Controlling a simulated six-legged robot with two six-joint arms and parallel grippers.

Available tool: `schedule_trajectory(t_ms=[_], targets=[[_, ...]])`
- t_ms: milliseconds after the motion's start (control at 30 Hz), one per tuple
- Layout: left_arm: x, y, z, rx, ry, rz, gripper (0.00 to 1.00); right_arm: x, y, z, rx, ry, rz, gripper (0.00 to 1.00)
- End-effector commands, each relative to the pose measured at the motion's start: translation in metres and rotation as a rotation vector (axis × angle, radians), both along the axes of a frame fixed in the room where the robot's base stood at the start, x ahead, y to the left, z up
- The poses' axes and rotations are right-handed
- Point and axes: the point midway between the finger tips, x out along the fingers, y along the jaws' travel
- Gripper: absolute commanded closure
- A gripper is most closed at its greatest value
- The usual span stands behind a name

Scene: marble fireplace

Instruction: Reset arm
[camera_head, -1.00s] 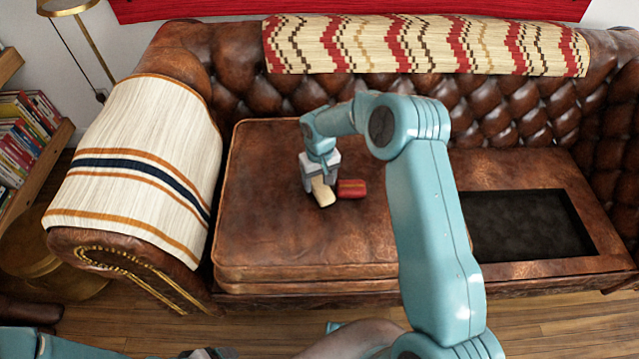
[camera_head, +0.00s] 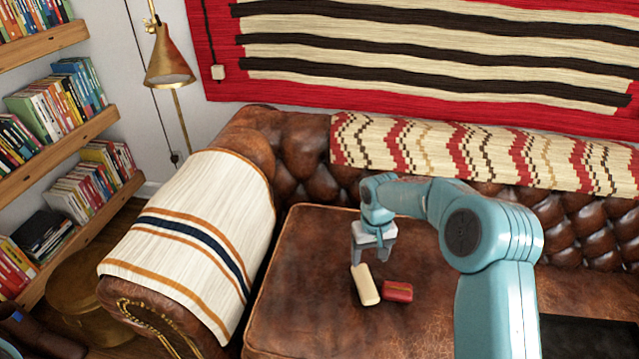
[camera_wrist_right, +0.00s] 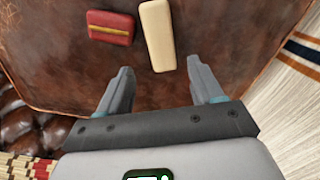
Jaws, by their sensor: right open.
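My right gripper (camera_head: 373,255) is open and empty above the brown leather sofa seat (camera_head: 310,285). A cream block (camera_head: 365,285) lies on the seat just below the fingers, and a red block (camera_head: 398,291) lies close to its right. In the right wrist view, the two spread fingers (camera_wrist_right: 164,85) have nothing between them. There the cream block (camera_wrist_right: 157,35) lies beyond the fingertips, and the red block (camera_wrist_right: 110,28) with a yellow stripe lies to its left. My left gripper is not in the head view.
A striped white blanket (camera_head: 195,240) covers the sofa arm at left. A patterned throw (camera_head: 480,155) lies along the sofa back. A brass lamp (camera_head: 168,62) and bookshelves (camera_head: 70,145) stand at the left. The seat left of the blocks is clear.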

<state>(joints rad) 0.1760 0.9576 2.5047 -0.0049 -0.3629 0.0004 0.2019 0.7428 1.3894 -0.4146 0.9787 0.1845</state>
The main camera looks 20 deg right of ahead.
Motion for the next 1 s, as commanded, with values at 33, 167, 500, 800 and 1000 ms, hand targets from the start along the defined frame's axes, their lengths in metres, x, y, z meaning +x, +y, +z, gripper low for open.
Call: schedule_trajectory(t_ms=[33,167,500,800,1000], targets=[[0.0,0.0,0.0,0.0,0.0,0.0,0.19,0.0,0.0,0.0,0.0,0.0,0.0,0.34],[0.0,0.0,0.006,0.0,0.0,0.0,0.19,-0.005,0.012,-0.009,0.025,0.002,0.017,0.34],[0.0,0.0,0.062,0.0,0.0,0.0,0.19,-0.145,0.164,-0.092,0.323,-0.024,0.054,0.34],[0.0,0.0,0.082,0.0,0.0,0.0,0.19,-0.253,0.199,-0.086,0.346,-0.035,-0.018,0.34],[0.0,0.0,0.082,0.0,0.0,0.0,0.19,-0.257,0.199,-0.086,0.343,-0.037,-0.02,0.34]])
